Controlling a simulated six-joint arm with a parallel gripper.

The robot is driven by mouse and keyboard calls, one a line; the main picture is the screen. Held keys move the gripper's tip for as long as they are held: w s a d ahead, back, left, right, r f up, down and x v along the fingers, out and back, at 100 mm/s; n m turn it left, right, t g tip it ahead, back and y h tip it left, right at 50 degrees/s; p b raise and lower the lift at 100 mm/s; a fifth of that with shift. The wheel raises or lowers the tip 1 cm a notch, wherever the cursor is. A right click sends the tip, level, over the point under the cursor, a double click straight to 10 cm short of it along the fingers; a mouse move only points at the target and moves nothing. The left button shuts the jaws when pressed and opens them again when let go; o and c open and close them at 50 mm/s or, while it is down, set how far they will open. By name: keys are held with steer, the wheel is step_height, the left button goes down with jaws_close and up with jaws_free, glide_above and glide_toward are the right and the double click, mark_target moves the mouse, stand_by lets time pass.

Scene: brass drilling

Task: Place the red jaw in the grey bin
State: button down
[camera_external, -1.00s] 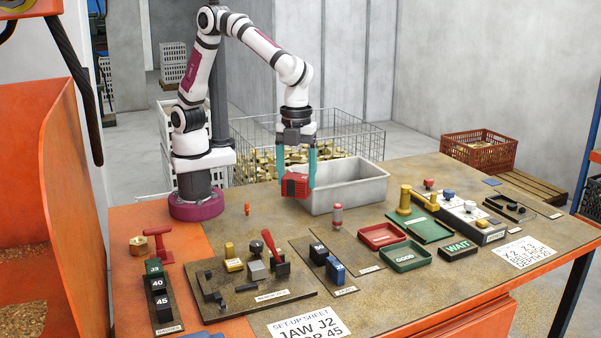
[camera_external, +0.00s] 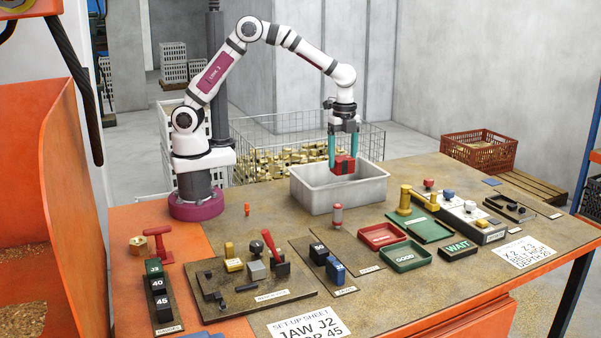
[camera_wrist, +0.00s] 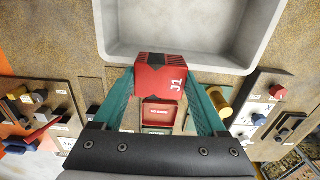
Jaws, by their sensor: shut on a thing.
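The red jaw (camera_external: 344,165), marked J1 in the wrist view (camera_wrist: 158,76), is held between the teal fingers of my gripper (camera_external: 343,152). My gripper is shut on it, pointing down. The grey bin (camera_external: 318,200) is an open rectangular tub on the back of the bench. In the external view the jaw appears at the height of the bin's rim, over its opening. In the wrist view the bin (camera_wrist: 185,58) lies beyond the jaw, which overlaps its near wall. I cannot tell the exact gap between jaw and bin.
A wire cage (camera_external: 375,140) of brass pieces stands behind the bin. A red-capped cylinder (camera_external: 337,215) stands just in front of it. Red tray (camera_external: 365,240) and green trays (camera_external: 405,268) lie nearer the front right. The left of the bin is mostly clear.

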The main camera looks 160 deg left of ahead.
steer(key=s+a+f, duration=0.3)
steer(key=s, duration=0.1)
steer(key=s+a+f, duration=0.4)
steer(key=shift+a+f, duration=0.15)
steer(key=shift+a, duration=0.1)
steer(key=shift+s+a+f, duration=0.1)
steer(key=shift+s+f, duration=0.05)
steer(key=shift+f, duration=0.95)
steer(key=shift+s+a+f, duration=0.1)
steer(key=shift+f, duration=1)
jaws_free()
steer(key=shift+f, duration=0.1)
